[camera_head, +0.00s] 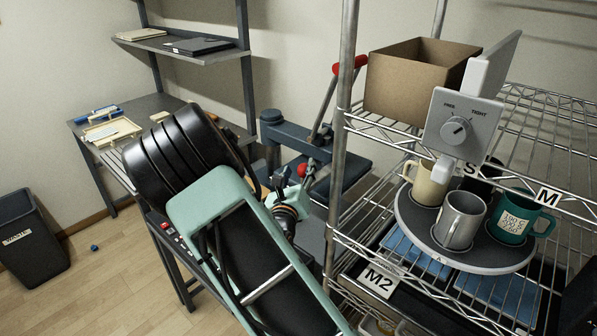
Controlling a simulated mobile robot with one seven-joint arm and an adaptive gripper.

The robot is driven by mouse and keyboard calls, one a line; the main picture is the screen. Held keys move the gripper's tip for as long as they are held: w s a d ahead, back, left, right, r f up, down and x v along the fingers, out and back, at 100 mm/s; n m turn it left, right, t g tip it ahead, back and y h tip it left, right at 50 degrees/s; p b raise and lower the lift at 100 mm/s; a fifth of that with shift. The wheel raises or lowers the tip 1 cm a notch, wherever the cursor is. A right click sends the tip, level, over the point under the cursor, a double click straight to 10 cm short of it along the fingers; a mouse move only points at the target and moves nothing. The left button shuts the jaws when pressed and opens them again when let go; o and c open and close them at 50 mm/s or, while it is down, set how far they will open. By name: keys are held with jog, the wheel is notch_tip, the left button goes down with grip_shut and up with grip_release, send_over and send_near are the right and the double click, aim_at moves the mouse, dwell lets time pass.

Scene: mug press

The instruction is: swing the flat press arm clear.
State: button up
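The flat press (285,133) is dark blue-grey and stands behind my arm, with a post at its left and an arm reaching right. A long metal lever with a red grip (349,65) rises from it, partly behind the shelf post. A dark flat plate (352,163) shows to the right below the arm. A red knob (303,170) shows close to my gripper (309,168), whose small end lies at the press in the middle of the picture. I cannot tell whether the fingers touch or hold anything. My large arm links hide the press's lower left part.
A wire shelf (470,290) fills the right, its upright close to the press lever. A round tray (408,222) there carries several mugs under a grey dial panel (462,122); a cardboard box (415,85) stands above. A desk (150,104) is behind left, a bin (28,240) far left.

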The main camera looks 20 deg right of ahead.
jog(key=shift+f, duration=0.1)
jog(key=v, duration=1.2)
dwell(0.4)
